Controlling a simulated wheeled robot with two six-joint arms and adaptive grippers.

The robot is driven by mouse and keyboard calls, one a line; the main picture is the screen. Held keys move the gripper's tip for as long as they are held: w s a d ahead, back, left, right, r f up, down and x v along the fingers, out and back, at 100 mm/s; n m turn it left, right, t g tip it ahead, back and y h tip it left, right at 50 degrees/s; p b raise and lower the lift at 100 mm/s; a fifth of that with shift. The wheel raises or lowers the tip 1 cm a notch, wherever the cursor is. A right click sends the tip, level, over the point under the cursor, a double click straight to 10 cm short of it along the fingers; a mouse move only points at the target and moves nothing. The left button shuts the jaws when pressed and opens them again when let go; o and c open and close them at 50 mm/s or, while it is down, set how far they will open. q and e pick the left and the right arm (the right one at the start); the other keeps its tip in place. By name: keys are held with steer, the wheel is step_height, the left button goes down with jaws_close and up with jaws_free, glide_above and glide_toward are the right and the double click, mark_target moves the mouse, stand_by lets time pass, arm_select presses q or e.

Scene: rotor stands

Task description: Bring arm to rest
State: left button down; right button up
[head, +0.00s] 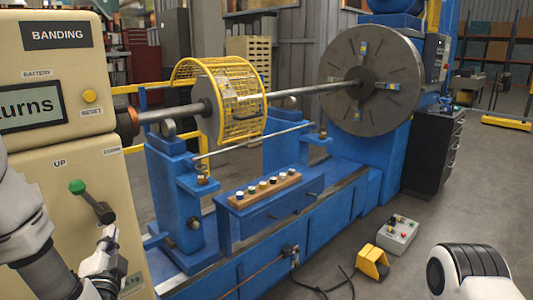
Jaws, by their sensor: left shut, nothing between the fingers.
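My left arm (25,235) comes in from the left edge. My left gripper (110,234) is shut and empty. It is just below the lower end of a dark lever (92,202) with a green knob (77,186) on the cream control cabinet (95,160). I cannot tell whether the gripper touches the lever. Part of my right arm (468,270) shows at the bottom right; its gripper is out of view.
A blue machine bed (260,255) carries a shaft, a yellow mesh guard (240,107) and a large round faceplate (370,80). A yellow pedal (369,262), a grey button box (398,235) and cables lie on the floor.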

arm_select(q)
steer(key=s+d+f+m+g+h, duration=0.1)
steer(key=s+d+f+g+h, duration=0.15)
steer(key=f, duration=0.75)
steer(key=s+d+f+g+h, duration=0.1)
steer(key=s+d+f+g, duration=0.2)
steer(key=f, duration=0.7)
steer(key=s+d+f+m+g+h, duration=0.1)
steer(key=s+d+f+g+h, duration=0.15)
steer(key=f, duration=0.75)
steer(key=s+d+f+n+g+h, duration=0.1)
steer(key=s+f+n+g, duration=0.4)
steer(key=s, duration=0.5)
steer(key=s+d+f+n+g, duration=0.3)
steer(key=s+f+n+g, duration=0.2)
steer(key=s, duration=0.6)
steer(key=shift+d+f+h, duration=0.2)
steer(key=shift+f+h, duration=0.15)
steer(key=shift+h, duration=0.05)
steer(key=shift+w+n, duration=0.1)
steer(key=shift+n, duration=0.2)
